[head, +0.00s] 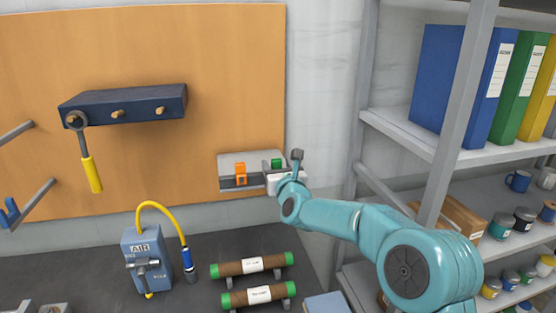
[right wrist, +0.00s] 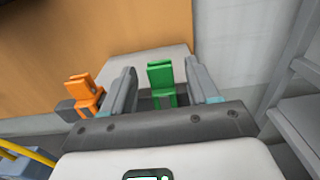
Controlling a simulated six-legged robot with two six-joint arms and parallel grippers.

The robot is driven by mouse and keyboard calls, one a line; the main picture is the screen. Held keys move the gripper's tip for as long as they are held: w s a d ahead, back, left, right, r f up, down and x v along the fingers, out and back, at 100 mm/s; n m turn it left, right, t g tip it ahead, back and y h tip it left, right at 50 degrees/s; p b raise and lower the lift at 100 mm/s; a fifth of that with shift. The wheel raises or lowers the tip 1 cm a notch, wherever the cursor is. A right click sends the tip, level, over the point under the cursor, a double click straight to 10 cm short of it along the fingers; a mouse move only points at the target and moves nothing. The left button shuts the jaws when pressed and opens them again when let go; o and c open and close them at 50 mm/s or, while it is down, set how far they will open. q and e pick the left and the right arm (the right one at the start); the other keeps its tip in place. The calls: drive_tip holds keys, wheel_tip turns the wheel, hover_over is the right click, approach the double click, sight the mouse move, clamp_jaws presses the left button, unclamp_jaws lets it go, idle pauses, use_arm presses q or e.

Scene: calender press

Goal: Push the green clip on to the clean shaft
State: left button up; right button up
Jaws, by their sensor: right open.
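The green clip (head: 277,163) stands on a small pale holder (head: 225,163) at the lower right of the orange board. It also shows in the right wrist view (right wrist: 161,86), upright between the fingers of my right gripper (right wrist: 160,76). That gripper is open, with a finger on each side of the clip and gaps visible. In the head view my right gripper (head: 290,170) reaches the holder's right end. An orange clip (head: 240,172) stands to the left of the green one. I cannot tell which thing is the clean shaft. My left gripper is out of view.
Two brown rollers with green ends (head: 288,259) lie on the dark bench below. A blue air unit (head: 140,249) with a yellow hose stands left of them. A dark blue bar with pegs (head: 150,101) hangs on the board. Grey shelving (head: 405,122) stands at right.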

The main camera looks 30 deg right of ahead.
drive_tip(key=shift+s+a+r, duration=0.1)
drive_tip(key=shift+s+r, duration=0.3)
drive_tip(key=shift+s, duration=0.1)
drive_tip(key=shift+w+f, duration=0.25)
drive_tip(key=shift+w, duration=0.15)
drive_tip(key=c, duration=0.6)
clamp_jaws()
drive_tip(key=shift+c, duration=0.2)
unclamp_jaws()
clamp_jaws()
drive_tip(key=shift+r, duration=0.25)
drive_tip(key=shift+s+r, duration=0.15)
drive_tip(key=shift+r, duration=0.1)
